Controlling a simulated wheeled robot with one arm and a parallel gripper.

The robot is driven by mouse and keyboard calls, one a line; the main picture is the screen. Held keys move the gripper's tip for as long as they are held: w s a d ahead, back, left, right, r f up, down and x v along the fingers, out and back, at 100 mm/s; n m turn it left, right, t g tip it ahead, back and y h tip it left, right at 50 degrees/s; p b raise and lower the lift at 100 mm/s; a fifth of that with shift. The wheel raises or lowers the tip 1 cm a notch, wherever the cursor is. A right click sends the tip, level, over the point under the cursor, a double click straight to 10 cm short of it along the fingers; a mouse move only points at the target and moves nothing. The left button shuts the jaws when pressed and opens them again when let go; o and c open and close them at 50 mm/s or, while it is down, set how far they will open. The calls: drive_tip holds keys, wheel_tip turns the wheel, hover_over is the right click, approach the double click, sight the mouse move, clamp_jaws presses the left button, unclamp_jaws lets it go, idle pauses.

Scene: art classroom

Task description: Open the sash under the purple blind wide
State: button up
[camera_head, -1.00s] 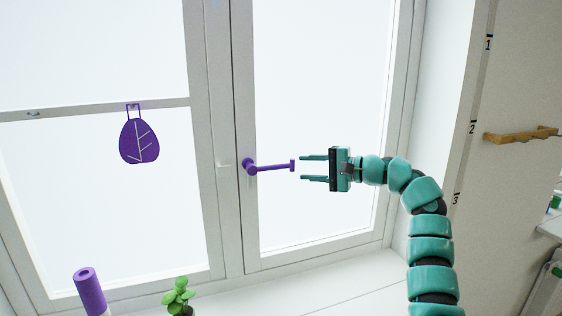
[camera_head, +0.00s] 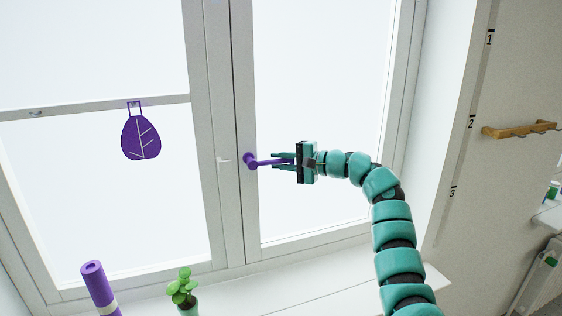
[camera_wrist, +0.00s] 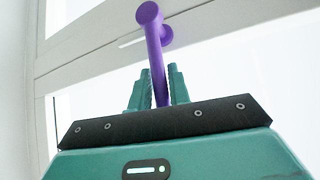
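The window has a right sash (camera_head: 251,215) with a purple lever handle (camera_head: 265,162) on its left stile. The handle lies about level, and the sash looks closed in its frame. My gripper (camera_head: 283,162) comes from the right with one finger above the lever and one below. In the wrist view the purple handle (camera_wrist: 155,50) runs between the two teal fingers (camera_wrist: 160,85), which sit close against its sides. The lever's free end is hidden by my gripper. No purple blind is in view.
A purple leaf-shaped ornament (camera_head: 141,138) hangs on the left window's crossbar. A purple roll (camera_head: 98,288) and a green potted plant (camera_head: 182,288) stand low at the left. A wooden rack (camera_head: 520,131) is on the right wall. The sill (camera_head: 330,290) below is mostly clear.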

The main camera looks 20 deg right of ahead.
sight(250, 181)
clamp_jaws()
drive_tip(key=shift+f, duration=0.1)
drive_tip(key=a+f+m+t+h+b, duration=0.3)
drive_tip(key=m+t+b, duration=0.4)
drive_tip(key=m+b, duration=0.3)
drive_tip(key=a+f+m+t+h+b, duration=0.3)
drive_tip(key=a+f+m+t+b, duration=0.2)
drive_tip(key=m, duration=0.8)
drive_tip(key=t+b, duration=0.3)
drive_tip(key=b, duration=0.2)
drive_tip(key=shift+s, duration=0.15)
drive_tip(key=shift+a+r+m+h, duration=0.1)
drive_tip(key=shift+m+h, duration=0.2)
